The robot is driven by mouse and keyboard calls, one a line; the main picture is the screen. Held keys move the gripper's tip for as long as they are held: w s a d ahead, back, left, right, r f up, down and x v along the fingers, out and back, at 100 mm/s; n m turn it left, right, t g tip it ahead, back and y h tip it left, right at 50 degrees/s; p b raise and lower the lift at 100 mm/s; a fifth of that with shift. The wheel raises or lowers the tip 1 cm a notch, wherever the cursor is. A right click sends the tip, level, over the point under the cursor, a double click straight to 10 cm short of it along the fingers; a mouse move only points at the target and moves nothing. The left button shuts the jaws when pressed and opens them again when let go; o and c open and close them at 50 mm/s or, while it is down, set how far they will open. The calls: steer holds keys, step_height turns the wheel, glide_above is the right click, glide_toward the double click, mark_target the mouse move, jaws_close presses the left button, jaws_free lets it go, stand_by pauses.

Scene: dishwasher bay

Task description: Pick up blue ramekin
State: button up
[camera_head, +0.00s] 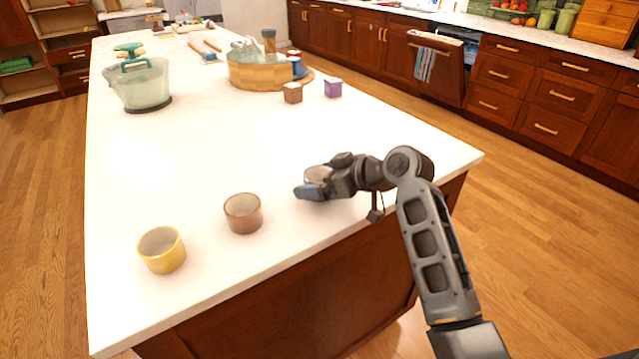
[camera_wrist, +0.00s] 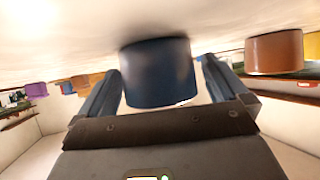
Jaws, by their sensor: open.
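The blue ramekin (camera_head: 317,174) stands on the white island top near its front right edge. In the head view my gripper covers most of it, and its pale inside shows. In the wrist view, which looks upside down, the dark blue ramekin (camera_wrist: 158,75) sits between my two fingers. My gripper (camera_head: 322,183) is open and low around it, with one finger on each side. A gap shows beside the right finger in the wrist view; whether the left finger touches is hard to tell.
A brown ramekin (camera_head: 243,213) and a yellow ramekin (camera_head: 162,250) stand to the left along the front edge. The middle of the top is clear.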

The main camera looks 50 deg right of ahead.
steer(key=c, duration=1)
steer(key=shift+c, duration=0.3)
steer(key=shift+r, duration=0.15)
